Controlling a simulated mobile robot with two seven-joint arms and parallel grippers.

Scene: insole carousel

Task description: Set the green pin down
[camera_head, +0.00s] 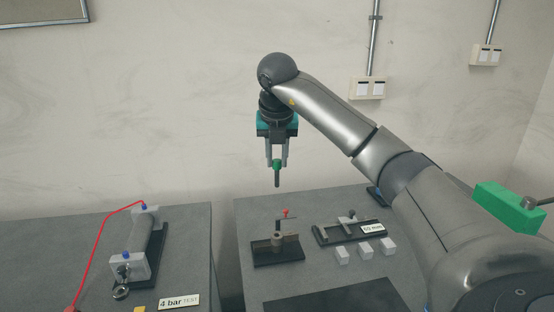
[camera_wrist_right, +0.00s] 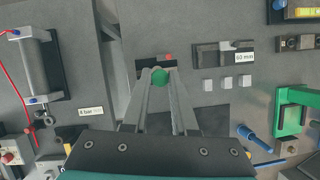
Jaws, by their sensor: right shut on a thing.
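The green pin (camera_head: 277,182) hangs upright below my right gripper (camera_head: 277,162), with its green head between the fingertips and its dark shaft pointing down. It is in the air above the right table (camera_head: 312,203), clear of the surface. In the right wrist view the round green head of the pin (camera_wrist_right: 160,76) sits between the two fingertips of my right gripper (camera_wrist_right: 160,80), which hide its shaft. My left gripper is in neither view.
Below the pin stands a dark-based fixture (camera_head: 278,256) with an upright post and a red handle. Right of it are a "60 mm" fixture (camera_head: 326,234) and three white blocks (camera_head: 365,248). A dark mat (camera_head: 340,298) lies in front. A gap separates the left table (camera_head: 50,240), which holds a grey cylinder rig (camera_head: 140,238).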

